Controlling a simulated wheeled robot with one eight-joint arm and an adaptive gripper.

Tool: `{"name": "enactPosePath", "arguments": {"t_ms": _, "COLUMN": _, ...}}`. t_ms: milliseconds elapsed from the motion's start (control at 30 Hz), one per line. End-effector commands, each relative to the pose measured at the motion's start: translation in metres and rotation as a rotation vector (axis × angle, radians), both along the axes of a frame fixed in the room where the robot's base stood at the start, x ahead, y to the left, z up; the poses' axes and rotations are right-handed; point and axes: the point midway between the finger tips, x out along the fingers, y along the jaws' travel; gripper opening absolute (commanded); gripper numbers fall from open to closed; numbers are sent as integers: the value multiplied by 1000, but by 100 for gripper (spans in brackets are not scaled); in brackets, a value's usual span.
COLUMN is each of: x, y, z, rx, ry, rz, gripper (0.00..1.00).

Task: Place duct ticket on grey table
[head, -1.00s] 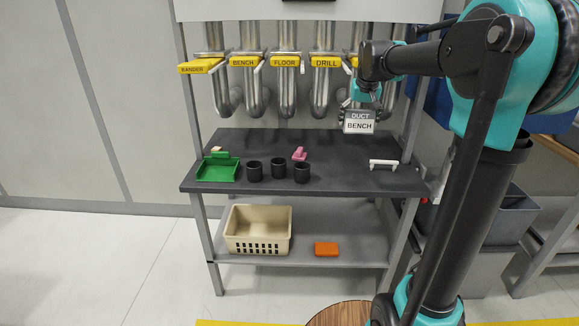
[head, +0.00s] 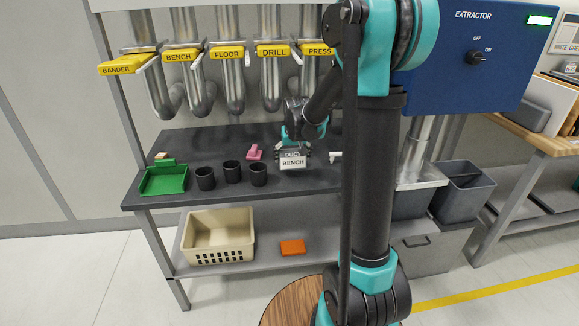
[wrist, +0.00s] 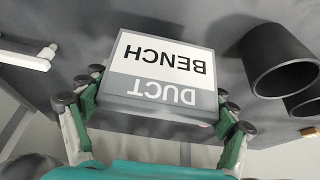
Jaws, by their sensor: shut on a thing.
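The duct ticket (head: 292,161) is a small white and grey block lettered DUCT and BENCH. My gripper (head: 293,150) is shut on it. In the wrist view the ticket (wrist: 160,75) shows upside down between the two fingers of my gripper (wrist: 155,115). The grey table (head: 215,195) is a dark grey top below the pipes. The ticket is over the right part of this top, close to its surface. I cannot tell whether it touches the top.
Several black cups (head: 232,171), a green tray (head: 163,179) and a pink item (head: 254,152) stand left of the ticket. A white handle (wrist: 30,57) lies on its other side. A cream basket (head: 218,237) and an orange block (head: 292,247) sit on the lower shelf.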

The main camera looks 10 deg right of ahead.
Motion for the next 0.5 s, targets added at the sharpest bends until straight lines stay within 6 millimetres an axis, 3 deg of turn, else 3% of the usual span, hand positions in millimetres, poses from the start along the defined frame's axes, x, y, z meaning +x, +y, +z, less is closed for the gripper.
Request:
{"name": "enactPosePath", "arguments": {"t_ms": 300, "x": 0, "y": 0, "z": -38, "rx": 0, "ry": 0, "rz": 0, "gripper": 70}}
{"name": "enactPosePath", "arguments": {"t_ms": 500, "x": 0, "y": 0, "z": -41, "rx": 0, "ry": 0, "rz": 0, "gripper": 70}}
